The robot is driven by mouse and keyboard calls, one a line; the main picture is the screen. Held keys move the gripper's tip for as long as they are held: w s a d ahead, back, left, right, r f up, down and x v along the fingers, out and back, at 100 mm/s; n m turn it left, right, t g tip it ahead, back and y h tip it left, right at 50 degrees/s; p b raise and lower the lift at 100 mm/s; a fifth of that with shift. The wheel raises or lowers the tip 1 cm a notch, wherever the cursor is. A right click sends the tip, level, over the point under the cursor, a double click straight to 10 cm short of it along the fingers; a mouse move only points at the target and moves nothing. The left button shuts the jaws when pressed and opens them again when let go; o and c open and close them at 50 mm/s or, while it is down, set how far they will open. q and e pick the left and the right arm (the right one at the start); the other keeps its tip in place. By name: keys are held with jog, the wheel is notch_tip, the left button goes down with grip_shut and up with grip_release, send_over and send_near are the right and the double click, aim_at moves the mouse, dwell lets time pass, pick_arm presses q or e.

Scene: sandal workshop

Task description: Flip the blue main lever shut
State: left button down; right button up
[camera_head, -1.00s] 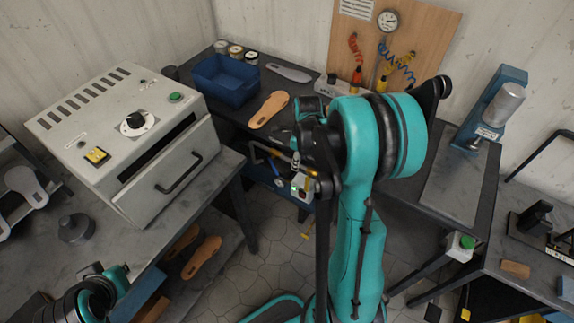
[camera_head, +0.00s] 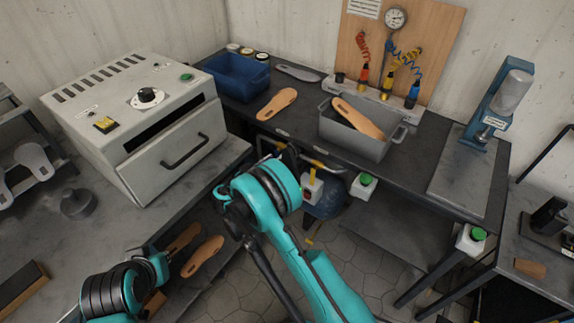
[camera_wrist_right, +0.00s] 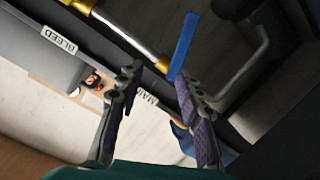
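The blue lever (camera_wrist_right: 183,45) shows in the right wrist view as a slim, steeply slanted bar beside a brass pipe fitting. A "MAIN" label (camera_wrist_right: 147,94) is on the dark rail nearby. My right gripper (camera_wrist_right: 157,78) is open with nothing between its fingers. Its right fingertip appears close below the lever's lower end; I cannot tell whether they touch. I cannot make out the lever there.
Yellow pipework (camera_head: 322,165) and a white box (camera_head: 311,188) sit under the bench edge by a blue tank (camera_head: 326,206). A grey bin (camera_head: 352,138) holding a tan sole stands on the bench above. A "BLEED" label (camera_wrist_right: 60,39) is on the same rail.

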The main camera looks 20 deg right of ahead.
notch_tip(320, 180, down, 5)
jog(key=a+m+t+h, duration=0.1)
jog(key=a+h, duration=0.1)
jog(key=b+x, duration=0.2)
jog(key=x, duration=0.5)
jog(key=shift+s+d+f, duration=0.1)
jog(key=shift+s, duration=0.05)
grip_shut()
